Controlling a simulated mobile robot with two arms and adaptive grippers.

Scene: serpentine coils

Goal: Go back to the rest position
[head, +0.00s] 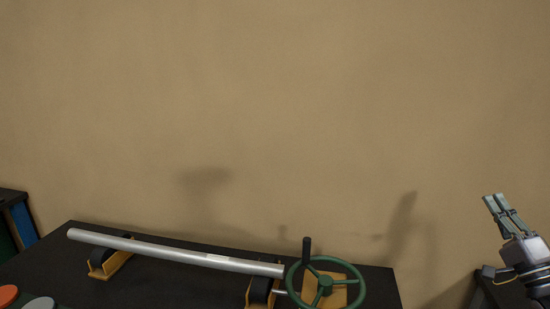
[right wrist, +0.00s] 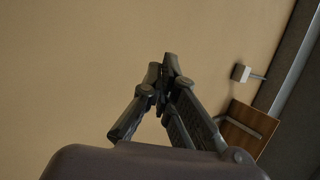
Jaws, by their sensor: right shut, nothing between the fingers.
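My right gripper (head: 497,202) is raised at the right edge of the head view, fingers pointing up and close together. It is shut and empty, clear of the table, the handwheel and the pipe. In the right wrist view its fingers (right wrist: 168,62) meet at the tips against a plain tan wall. My left gripper is in neither view.
A black table (head: 180,285) bears a long silver pipe (head: 160,248) on yellow brackets (head: 110,264). A green handwheel (head: 325,285) with a black handle stands at its right end. An orange disc (head: 8,295) and a grey disc (head: 38,303) lie at lower left.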

